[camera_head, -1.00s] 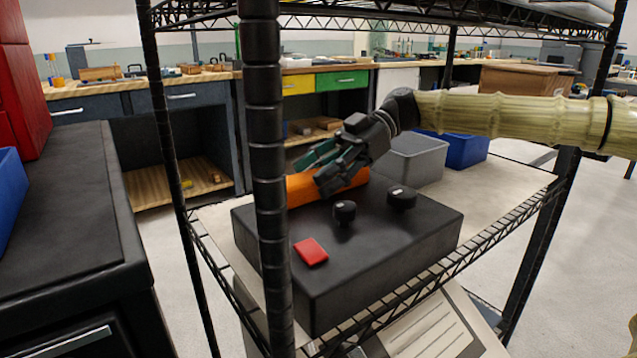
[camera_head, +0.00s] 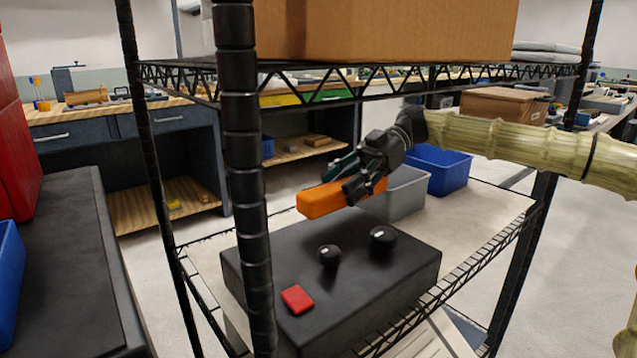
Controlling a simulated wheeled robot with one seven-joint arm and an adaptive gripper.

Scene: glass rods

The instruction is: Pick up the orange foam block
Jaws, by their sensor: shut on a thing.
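The orange foam block (camera_head: 322,202) is held in the head view, above the back of a black box. My gripper (camera_head: 350,184) is shut on it, with the fingers around its right part. The block looks clear of the box top and slightly tilted. The far side of the block and the far finger's contact are partly hidden.
The black box (camera_head: 375,280) on the wire shelf carries two black knobs (camera_head: 382,237) and a red pad (camera_head: 297,299). Grey (camera_head: 407,195) and blue (camera_head: 440,170) bins stand behind. A shelf post (camera_head: 245,190) stands at left; an upper shelf (camera_head: 300,92) lies above.

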